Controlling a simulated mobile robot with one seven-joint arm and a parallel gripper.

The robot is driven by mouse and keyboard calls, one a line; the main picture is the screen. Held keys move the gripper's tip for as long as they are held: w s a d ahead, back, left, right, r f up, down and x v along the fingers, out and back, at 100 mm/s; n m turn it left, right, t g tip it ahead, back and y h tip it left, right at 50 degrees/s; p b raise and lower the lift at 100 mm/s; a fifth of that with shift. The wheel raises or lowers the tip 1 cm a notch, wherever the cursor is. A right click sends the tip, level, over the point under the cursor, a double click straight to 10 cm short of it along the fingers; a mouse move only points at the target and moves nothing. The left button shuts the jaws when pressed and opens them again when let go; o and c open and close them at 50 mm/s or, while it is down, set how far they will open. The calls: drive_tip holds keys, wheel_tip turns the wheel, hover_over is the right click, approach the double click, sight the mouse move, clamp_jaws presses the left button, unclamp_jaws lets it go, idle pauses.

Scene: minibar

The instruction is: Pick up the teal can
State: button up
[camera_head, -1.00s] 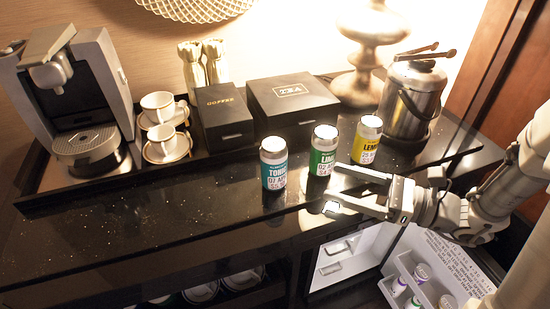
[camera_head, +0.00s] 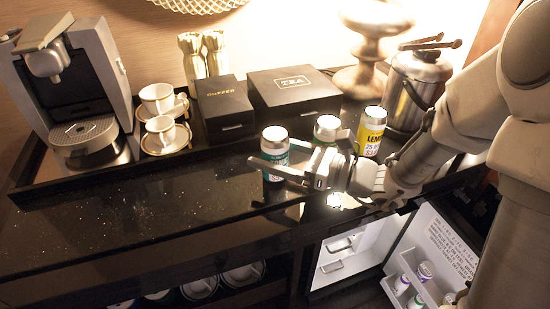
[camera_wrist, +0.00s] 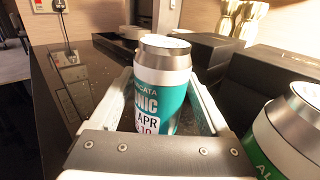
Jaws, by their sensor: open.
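The teal can (camera_head: 274,146) stands upright on the black counter, at the left end of a row of three cans. In the wrist view the teal can (camera_wrist: 161,88) stands between the two fingers of my gripper (camera_wrist: 160,100), with a gap visible on each side. In the head view my gripper (camera_head: 268,166) reaches in from the right, and its near finger passes in front of the can's lower part. My gripper is open. Its far finger is mostly hidden in the head view.
The green can (camera_head: 326,128) stands close by on the right and shows large in the wrist view (camera_wrist: 290,132). The yellow can (camera_head: 370,130) is farther right. The coffee box (camera_head: 224,110) and tea box (camera_head: 294,95) stand behind. The counter's left front is clear.

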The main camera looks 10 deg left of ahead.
drive_tip(key=shift+x, duration=1.05)
drive_tip(key=shift+d, duration=0.1)
clamp_jaws()
